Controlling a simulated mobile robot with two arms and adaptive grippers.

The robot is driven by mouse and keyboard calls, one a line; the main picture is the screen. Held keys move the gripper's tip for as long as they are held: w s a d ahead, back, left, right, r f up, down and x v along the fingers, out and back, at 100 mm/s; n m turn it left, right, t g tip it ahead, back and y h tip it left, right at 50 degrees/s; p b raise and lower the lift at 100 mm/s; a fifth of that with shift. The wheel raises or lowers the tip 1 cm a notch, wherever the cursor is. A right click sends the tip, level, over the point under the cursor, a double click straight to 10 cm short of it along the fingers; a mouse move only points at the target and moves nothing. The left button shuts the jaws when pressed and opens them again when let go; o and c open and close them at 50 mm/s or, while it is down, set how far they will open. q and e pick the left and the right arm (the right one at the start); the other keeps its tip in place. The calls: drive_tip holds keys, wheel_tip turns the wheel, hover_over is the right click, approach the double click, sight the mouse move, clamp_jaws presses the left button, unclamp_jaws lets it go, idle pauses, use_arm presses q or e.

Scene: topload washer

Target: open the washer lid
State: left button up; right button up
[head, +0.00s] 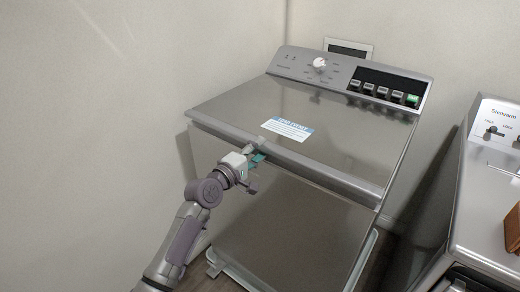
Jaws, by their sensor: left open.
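The washer (300,215) is a grey metal topload machine in the middle of the head view. Its lid (330,125) lies flat and closed on top, with a white and blue label (287,129) near the front edge. My left gripper (257,160) is open at the lid's front edge, left of its middle. Its fingertips overlap the front lip in the picture; I cannot tell whether they touch it or reach under it. My right gripper is not in view.
A control panel (345,78) with a white knob and several buttons stands behind the lid. A second grey machine (490,215) stands at the right, with a brown object (513,230) on it. A wall (90,130) is close on the left.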

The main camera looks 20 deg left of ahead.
use_arm(q)
drive_tip(key=shift+w+d, duration=0.2)
drive_tip(key=shift+w, duration=0.25)
drive_tip(key=shift+c, duration=0.2)
clamp_jaws()
